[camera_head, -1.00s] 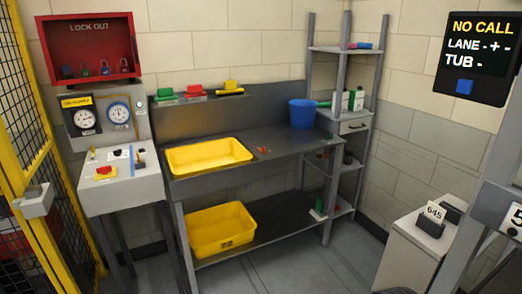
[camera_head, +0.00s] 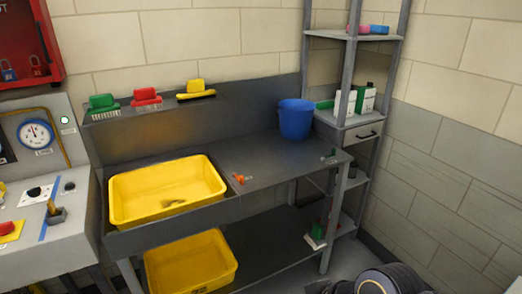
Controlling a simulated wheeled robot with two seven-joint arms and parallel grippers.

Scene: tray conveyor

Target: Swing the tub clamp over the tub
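A yellow tub (camera_head: 205,175) sits in the left part of the dark grey bench top, with a small dark patch on its floor. A second yellow tub (camera_head: 222,270) stands on the lower shelf. A small orange piece (camera_head: 240,179) lies on the bench just right of the upper tub, apart from it. A small green piece (camera_head: 329,156) is at the bench's right end. I cannot tell whether either is the tub clamp. Neither gripper shows. A dark rounded part at the bottom right seems to be my own arm.
A blue bucket (camera_head: 296,120) stands at the back right of the bench (camera_head: 270,160). Green, red and yellow brushes (camera_head: 146,98) line the back ledge. A control panel (camera_head: 45,215) is at left. A shelf rack (camera_head: 352,90) stands at right. The bench middle is clear.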

